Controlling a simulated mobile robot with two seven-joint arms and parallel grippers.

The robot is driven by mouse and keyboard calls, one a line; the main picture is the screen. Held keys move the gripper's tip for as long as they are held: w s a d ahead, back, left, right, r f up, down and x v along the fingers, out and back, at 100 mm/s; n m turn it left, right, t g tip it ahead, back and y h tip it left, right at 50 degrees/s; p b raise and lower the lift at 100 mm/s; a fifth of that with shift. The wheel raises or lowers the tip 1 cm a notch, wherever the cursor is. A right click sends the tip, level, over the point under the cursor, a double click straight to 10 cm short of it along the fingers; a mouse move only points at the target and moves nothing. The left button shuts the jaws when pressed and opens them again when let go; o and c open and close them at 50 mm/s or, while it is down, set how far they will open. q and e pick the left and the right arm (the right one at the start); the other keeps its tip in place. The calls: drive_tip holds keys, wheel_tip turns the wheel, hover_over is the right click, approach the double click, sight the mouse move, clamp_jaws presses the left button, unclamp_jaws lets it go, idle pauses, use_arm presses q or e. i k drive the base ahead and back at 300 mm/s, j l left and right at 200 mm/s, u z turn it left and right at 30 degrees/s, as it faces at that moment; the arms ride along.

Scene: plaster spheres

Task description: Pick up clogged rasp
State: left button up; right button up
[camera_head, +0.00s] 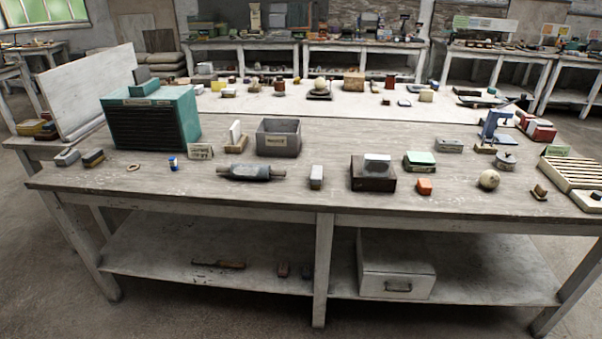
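A long, thin brown tool (218,264) lies flat on the left part of the lower shelf, under the worktable. It looks like a rasp, but its teeth and any clogging are too small to make out. No other thing in view looks clearly like a rasp. Neither of my grippers shows in the head view.
The lower shelf (160,252) also holds small dark blocks (284,269) and a white drawer box (397,268).

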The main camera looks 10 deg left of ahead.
sight(211, 261)
drive_tip(key=j+z, duration=0.15)
drive_tip(key=z, duration=0.55)
drive_tip(key=j+z, duration=0.3)
drive_tip(key=j, duration=0.15)
drive_tip(key=j+z, duration=0.3)
drive_tip(key=j, duration=0.15)
drive_tip(key=j+z, duration=0.1)
drive_tip(key=j, duration=0.35)
drive_tip(key=k+j, duration=0.1)
drive_tip(key=j, duration=0.35)
drive_tip(key=k+j+z, duration=0.15)
drive_tip(key=j, duration=0.3)
drive_tip(key=j+z, duration=0.1)
drive_tip(key=j, duration=0.4)
